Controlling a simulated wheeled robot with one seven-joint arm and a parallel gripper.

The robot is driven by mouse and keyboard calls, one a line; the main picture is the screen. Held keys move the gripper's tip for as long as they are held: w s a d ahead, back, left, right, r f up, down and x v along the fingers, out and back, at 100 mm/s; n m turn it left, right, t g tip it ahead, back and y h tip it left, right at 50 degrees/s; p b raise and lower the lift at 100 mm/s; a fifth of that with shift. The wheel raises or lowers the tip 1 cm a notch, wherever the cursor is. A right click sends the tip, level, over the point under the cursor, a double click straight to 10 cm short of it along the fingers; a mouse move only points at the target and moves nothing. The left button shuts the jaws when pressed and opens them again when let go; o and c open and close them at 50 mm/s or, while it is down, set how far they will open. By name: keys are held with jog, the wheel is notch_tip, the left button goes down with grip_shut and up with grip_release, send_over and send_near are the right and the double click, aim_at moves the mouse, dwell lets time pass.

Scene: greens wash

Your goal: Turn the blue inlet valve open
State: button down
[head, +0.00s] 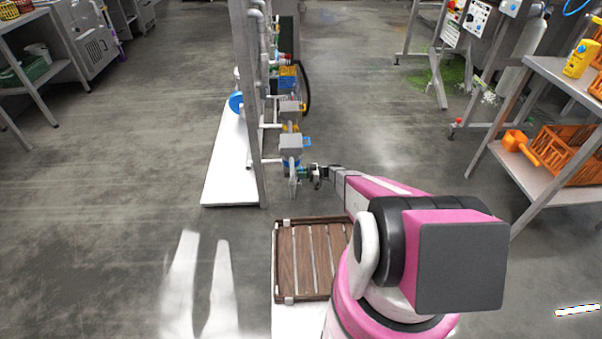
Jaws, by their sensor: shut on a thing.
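The blue inlet valve (288,164) appears as a small blue part low on the near end of the pipe rack, below a grey box (291,142). My gripper (309,173) reaches it from the right, with its fingertips at the valve's right side. The gripper is shut on what appears to be the valve's handle. The fingers and handle are very small here, so the handle's angle cannot be told.
The grey upright frame (247,110) with its pipes stands on a white base (226,165) left of the gripper. A brown slatted tray (300,260) lies in front. A shelf (540,182) with orange crates stands at right. Floor between rack and shelf is clear.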

jog(key=shift+s+n, duration=0.3)
dwell(0.4)
jog(key=c, duration=1)
grip_release()
jog(key=shift+o, duration=0.2)
jog(key=d, duration=1.1)
